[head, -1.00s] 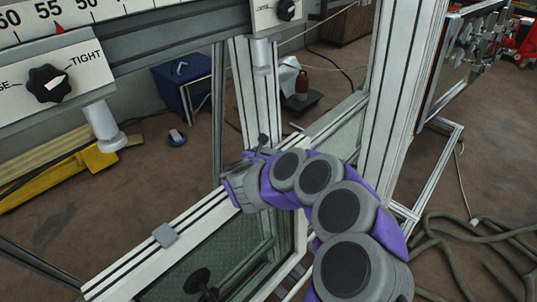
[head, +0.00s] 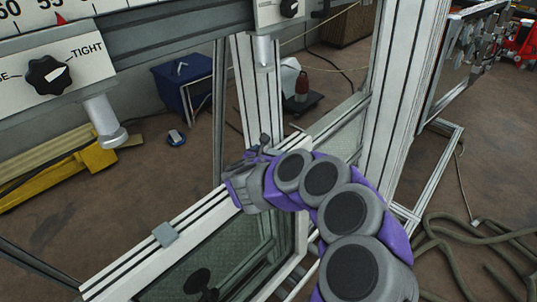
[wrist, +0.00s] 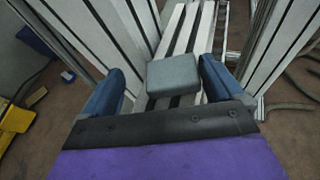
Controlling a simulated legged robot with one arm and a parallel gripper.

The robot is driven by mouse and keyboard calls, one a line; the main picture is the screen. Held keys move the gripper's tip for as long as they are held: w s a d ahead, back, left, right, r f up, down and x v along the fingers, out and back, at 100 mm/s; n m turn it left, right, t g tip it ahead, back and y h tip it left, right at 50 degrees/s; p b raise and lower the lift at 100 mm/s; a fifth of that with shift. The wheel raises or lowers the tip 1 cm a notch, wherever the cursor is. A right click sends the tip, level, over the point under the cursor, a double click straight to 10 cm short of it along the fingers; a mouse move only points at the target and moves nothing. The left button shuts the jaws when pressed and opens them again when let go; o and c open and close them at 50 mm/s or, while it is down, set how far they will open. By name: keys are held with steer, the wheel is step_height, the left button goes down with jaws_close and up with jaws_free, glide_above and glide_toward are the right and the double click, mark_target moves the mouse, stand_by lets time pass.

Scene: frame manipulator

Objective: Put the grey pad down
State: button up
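In the wrist view, a grey pad (wrist: 173,75) lies flat on the white slotted rail (wrist: 183,32), between the two blue fingers of my gripper (wrist: 165,85). The fingers are apart, with a visible gap at the pad's left side; the right finger is close to it, and I cannot tell if they touch. In the head view, my gripper (head: 247,160) is over the rail near the upright post, and its fingers are small and partly hidden. Another grey pad (head: 165,235) sits on the same frame's rail further left, apart from my gripper.
Tall metal uprights (head: 402,100) stand right of and behind my gripper. A panel with a black knob (head: 50,75) and a white cylinder (head: 105,120) hang at upper left. A mesh panel (head: 235,255) lies below the rail. Hoses (head: 460,250) lie on the floor at right.

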steer(key=shift+d+f, duration=0.1)
steer(key=shift+d, duration=0.4)
steer(key=shift+a, duration=0.15)
steer(key=shift+a+r+p, duration=0.1)
steer(key=shift+r+p, duration=0.3)
steer(key=shift+p, duration=0.15)
steer(key=shift+s+a+r+p, duration=0.15)
steer(key=shift+s+r+p, duration=0.05)
steer(key=shift+p, duration=0.1)
steer(key=v, duration=1.1)
steer(key=shift+s+p, duration=0.2)
steer(key=shift+p, duration=0.2)
